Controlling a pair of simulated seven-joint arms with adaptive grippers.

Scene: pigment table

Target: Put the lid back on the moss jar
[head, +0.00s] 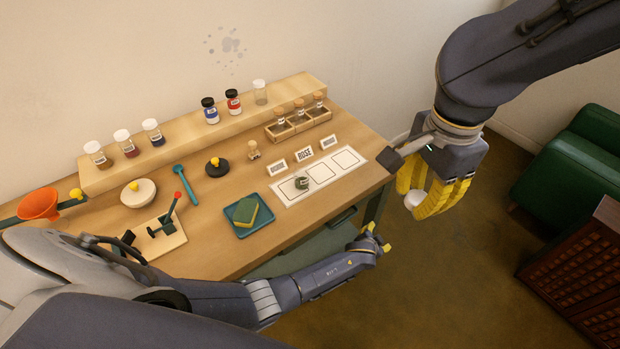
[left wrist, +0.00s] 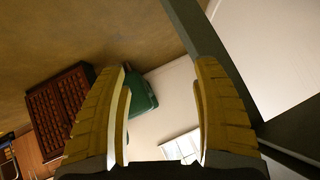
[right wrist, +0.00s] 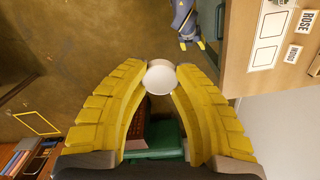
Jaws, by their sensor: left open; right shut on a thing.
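My right gripper (head: 420,203) is off the right end of the table, shut on a small round white lid (head: 412,200). In the right wrist view the lid (right wrist: 160,79) sits between the fingertips. A small jar with greenish contents (head: 302,183) stands upright on the left square of the white mat (head: 288,196); it looks lidless, and its label cannot be read. My left gripper (head: 376,240) is open and empty, low in front of the table's right front edge. Its open fingers (left wrist: 160,120) also show in the left wrist view.
Cards, one reading ROSE (head: 304,155), stand behind the mat. A teal tray with a sponge (head: 245,211) is left of it. A corked-vial rack (head: 299,124) and a shelf with several jars (head: 210,110) stand behind. The mat's other squares are empty.

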